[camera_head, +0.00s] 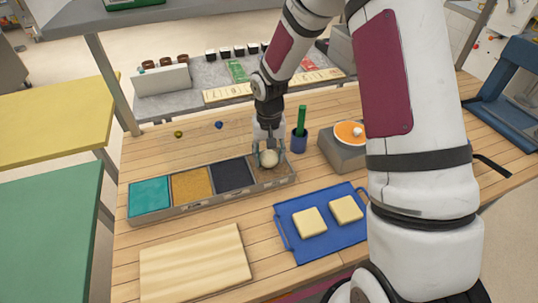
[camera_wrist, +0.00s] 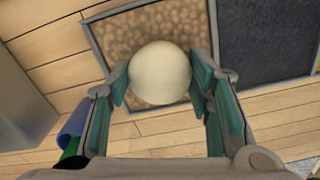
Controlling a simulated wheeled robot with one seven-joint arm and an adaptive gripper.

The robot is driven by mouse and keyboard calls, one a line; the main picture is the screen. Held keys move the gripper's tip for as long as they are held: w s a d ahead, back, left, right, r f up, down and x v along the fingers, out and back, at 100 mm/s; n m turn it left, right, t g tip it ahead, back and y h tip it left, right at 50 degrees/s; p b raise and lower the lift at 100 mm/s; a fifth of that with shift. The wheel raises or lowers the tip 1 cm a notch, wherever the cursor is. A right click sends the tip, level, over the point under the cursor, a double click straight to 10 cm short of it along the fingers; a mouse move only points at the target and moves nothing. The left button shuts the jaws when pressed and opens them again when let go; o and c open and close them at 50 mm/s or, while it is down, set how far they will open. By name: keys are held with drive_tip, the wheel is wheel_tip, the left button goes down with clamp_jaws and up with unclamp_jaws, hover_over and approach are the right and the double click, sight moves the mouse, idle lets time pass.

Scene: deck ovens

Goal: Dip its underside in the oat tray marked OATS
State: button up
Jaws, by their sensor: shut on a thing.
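A round pale dough ball (camera_head: 269,158) is held between the fingers of my gripper (camera_head: 268,150). In the wrist view the ball (camera_wrist: 160,73) sits between the two teal-padded fingers of my gripper (camera_wrist: 160,85), which are shut on it. Below it is the rightmost compartment of a grey tray row, with a brown, flaky-looking filling that looks like oats (camera_head: 272,178); the same oat tray shows in the wrist view (camera_wrist: 115,35). The ball is over this compartment. Its underside is hidden, and I cannot tell whether it touches the oats. The tray labels are too small to read.
Left of the oats are dark (camera_head: 233,174), golden (camera_head: 192,185) and teal (camera_head: 149,196) compartments. A blue cup with a green stick (camera_head: 299,140) stands close right of my gripper. A blue tray (camera_head: 290,240) holds two pale square pieces. A wooden board (camera_head: 195,265) lies front left.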

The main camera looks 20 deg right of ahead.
drive_tip(key=shift+f, duration=0.6)
idle(1.3)
drive_tip(key=shift+r, duration=0.1)
drive_tip(key=shift+r+p, duration=1.05)
drive_tip(key=shift+r, duration=2.95)
